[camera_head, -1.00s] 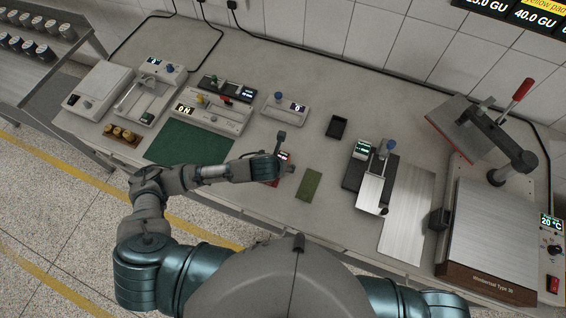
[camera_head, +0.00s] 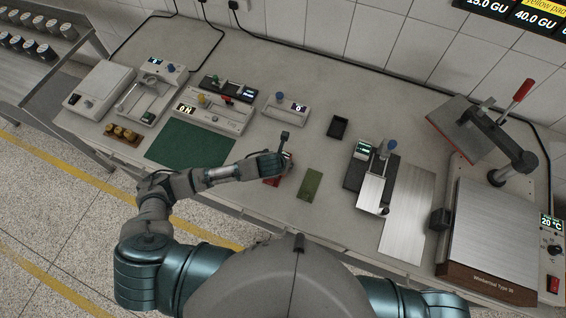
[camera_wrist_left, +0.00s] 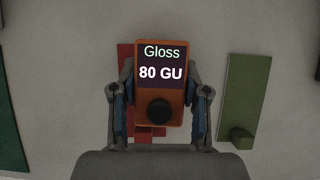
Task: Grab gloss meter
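The gloss meter (camera_wrist_left: 160,104) is a small orange box with a dark display reading "Gloss 80 GU" and a black round knob. It stands on or over a red pad (camera_wrist_left: 125,61), which also shows in the head view (camera_head: 271,182). My left gripper (camera_wrist_left: 160,85) points down over the meter, one finger on each side. Narrow gaps seem to show between the finger pads and the box; contact is not clear. In the head view my left gripper (camera_head: 279,163) mostly hides the meter. My right gripper is not in view.
A green pad (camera_head: 311,184) lies close to the right. A dark green mat (camera_head: 190,144) lies to the left, with several instruments behind it. A metal-plate device (camera_head: 374,180), a brushed panel (camera_head: 407,213) and a large press (camera_head: 495,230) stand farther right.

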